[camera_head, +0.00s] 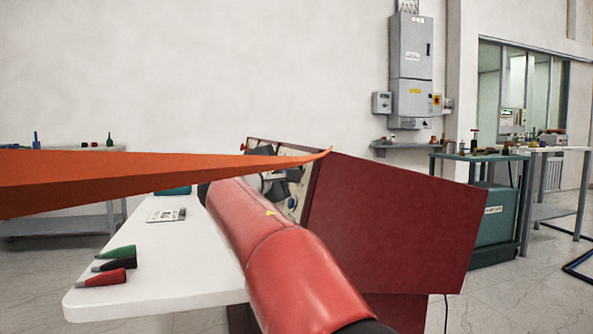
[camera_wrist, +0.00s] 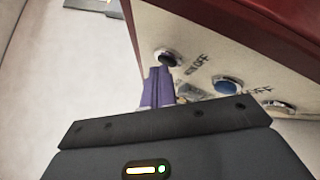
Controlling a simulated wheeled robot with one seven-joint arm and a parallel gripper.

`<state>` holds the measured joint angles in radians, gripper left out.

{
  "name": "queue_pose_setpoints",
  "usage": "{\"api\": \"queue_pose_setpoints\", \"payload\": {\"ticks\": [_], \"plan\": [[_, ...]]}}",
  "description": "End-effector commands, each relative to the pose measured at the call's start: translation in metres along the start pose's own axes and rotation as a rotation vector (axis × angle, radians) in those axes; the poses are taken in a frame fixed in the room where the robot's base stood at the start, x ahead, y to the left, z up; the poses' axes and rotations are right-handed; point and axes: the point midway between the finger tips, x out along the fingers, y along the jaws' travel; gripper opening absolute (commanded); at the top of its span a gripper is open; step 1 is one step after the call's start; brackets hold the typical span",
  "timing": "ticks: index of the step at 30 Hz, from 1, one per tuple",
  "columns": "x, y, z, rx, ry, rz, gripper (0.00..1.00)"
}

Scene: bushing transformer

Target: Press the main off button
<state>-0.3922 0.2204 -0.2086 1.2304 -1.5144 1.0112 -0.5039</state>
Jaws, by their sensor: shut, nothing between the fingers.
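In the wrist view, my gripper (camera_wrist: 160,86) is shut, with its purple fingers pointing at the pale control panel (camera_wrist: 180,22). The fingertips are at a dark button in a silver ring (camera_wrist: 171,53); I cannot tell whether they touch it. A label with "OFF" is beside this button, partly unreadable. A blue button (camera_wrist: 228,86) and another ringed button (camera_wrist: 279,106) sit to the right. I cannot read which is the main off button. In the head view, the panel is on the red cabinet (camera_head: 395,225), and my red arm hides much of it.
A white table (camera_head: 165,265) holds green, black and red pointed items (camera_head: 108,280) at its front left. An orange tapering form crosses the head view and hides part of the panel. Grey wall boxes (camera_head: 410,75) and a green workbench (camera_head: 495,215) stand farther back.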

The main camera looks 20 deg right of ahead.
Motion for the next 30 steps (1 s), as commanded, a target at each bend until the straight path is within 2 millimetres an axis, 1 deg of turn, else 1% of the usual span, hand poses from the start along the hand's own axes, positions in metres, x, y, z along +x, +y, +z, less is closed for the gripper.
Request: {"api": "queue_pose_setpoints", "payload": {"ticks": [10,21,30], "plan": [[0.0,0.0,0.0,0.0,-0.003,-0.001,0.0],[-0.012,0.009,-0.008,0.0,-0.001,-0.001,0.0],[-0.012,0.009,-0.009,0.0,-0.001,-0.001,0.0]]}}
